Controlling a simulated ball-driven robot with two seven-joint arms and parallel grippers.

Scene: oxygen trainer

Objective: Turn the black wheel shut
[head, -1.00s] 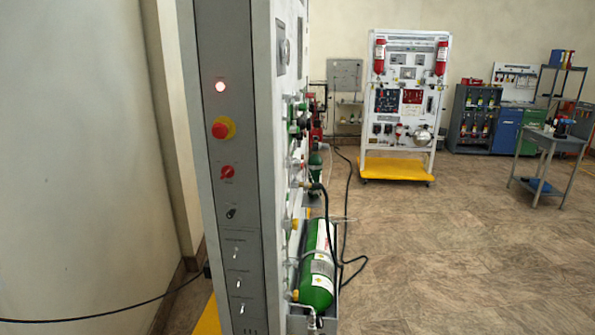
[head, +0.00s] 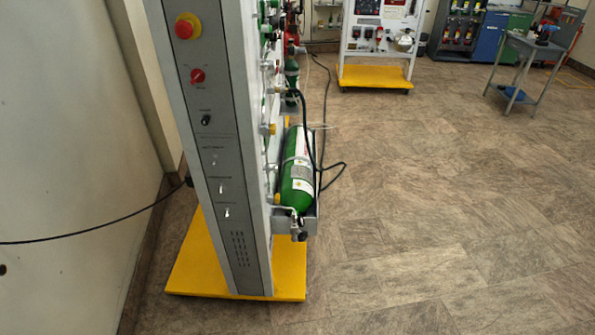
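The trainer panel (head: 222,150) stands close in front of me, its narrow grey side facing me. A green oxygen cylinder (head: 298,180) lies in a grey holder on its right side. A small dark knob (head: 302,236) shows at the cylinder's near lower end, by the metal fitting; it may be the black wheel, but it is too small to tell its shape or how far it is turned. The panel's front face is seen only edge-on, so most of its parts are hidden. Neither gripper is in view.
The panel stands on a yellow base (head: 190,262). A black cable (head: 90,232) runs to it from the left, near the wall. A second trainer on a yellow base (head: 375,78) and a grey table (head: 535,52) stand further back. The tiled floor (head: 450,200) at right is clear.

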